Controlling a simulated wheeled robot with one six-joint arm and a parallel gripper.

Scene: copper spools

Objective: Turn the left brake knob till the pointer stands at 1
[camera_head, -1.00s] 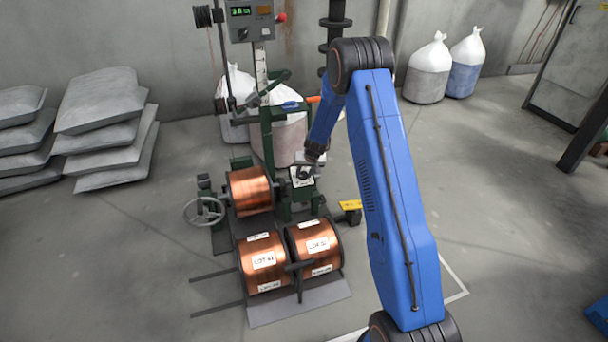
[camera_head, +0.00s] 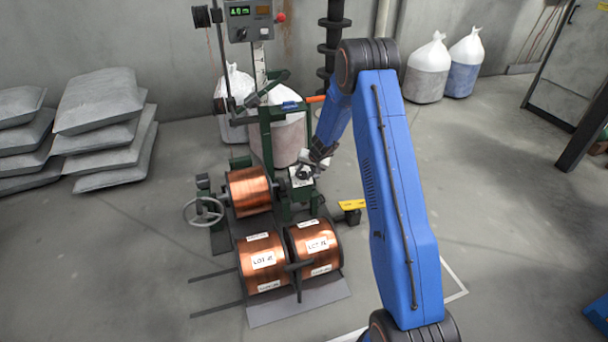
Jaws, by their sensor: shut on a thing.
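A dark brake knob (camera_head: 304,173) sits on a small white dial plate (camera_head: 297,183) on the green machine frame, to the right of the upper copper spool. My gripper (camera_head: 309,168) reaches down to it from the upper right, with the wrist tilted. It is shut on the knob. The jaws and wrist cover part of the dial, and the pointer and numbers are too small to read. I cannot make out a second knob.
The upper copper spool (camera_head: 248,191) is mounted left of the dial, with a handwheel (camera_head: 204,212) beside it. Two labelled spools (camera_head: 262,262) (camera_head: 315,247) stand in front. A yellow-topped part (camera_head: 352,205) sticks out right. A control box (camera_head: 250,19) is above. Open floor lies to the right.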

